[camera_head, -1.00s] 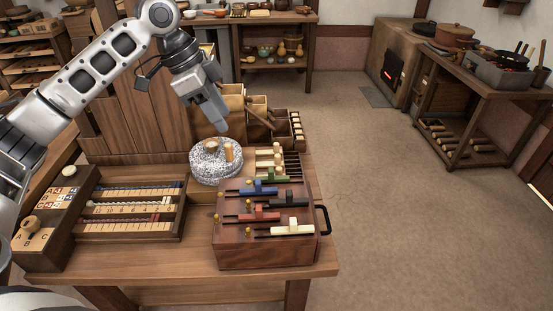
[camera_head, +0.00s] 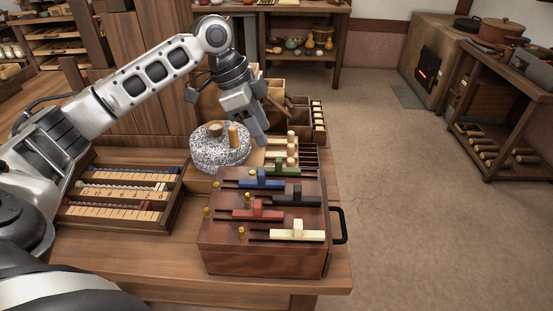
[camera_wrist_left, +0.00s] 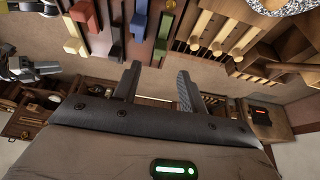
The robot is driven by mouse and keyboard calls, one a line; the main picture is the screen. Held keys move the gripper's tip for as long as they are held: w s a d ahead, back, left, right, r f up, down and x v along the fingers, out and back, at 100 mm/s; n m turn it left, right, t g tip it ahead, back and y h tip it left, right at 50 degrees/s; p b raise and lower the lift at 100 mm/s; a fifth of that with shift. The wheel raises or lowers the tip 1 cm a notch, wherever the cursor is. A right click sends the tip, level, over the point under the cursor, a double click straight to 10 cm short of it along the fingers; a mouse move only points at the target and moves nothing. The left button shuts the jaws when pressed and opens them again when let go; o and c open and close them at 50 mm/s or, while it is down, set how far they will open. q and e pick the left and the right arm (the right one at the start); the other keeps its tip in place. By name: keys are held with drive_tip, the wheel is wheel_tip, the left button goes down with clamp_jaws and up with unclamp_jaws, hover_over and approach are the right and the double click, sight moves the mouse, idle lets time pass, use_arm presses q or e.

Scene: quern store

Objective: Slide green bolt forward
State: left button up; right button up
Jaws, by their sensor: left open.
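The green bolt (camera_head: 284,168) lies in the farthest slot on top of a reddish-brown wooden box (camera_head: 262,262). Its raised grip stands up from the bar. It also shows at the top of the left wrist view (camera_wrist_left: 162,36), beside the blue bolt (camera_wrist_left: 139,22). My left gripper (camera_head: 259,139) is above and behind the box's far edge, pointing down, near the green bolt but apparently apart from it. In the left wrist view its two fingers (camera_wrist_left: 157,86) are spread with nothing between them. A small grey arm part at that view's left edge seems mine; its jaws cannot be made out.
Blue (camera_head: 260,180), black (camera_head: 296,197), red (camera_head: 257,211) and cream (camera_head: 297,233) bolts share the box top, with brass knobs at left. A black handle (camera_head: 340,226) is on the right. A speckled quern stone (camera_head: 219,158) and wooden peg rack (camera_head: 290,148) stand behind.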

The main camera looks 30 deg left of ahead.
sight(277, 159)
use_arm(q)
drive_tip(key=b+x, duration=0.1)
drive_tip(key=x, duration=0.7)
drive_tip(key=shift+d+f, duration=0.1)
drive_tip(key=shift+f, duration=0.2)
clamp_jaws()
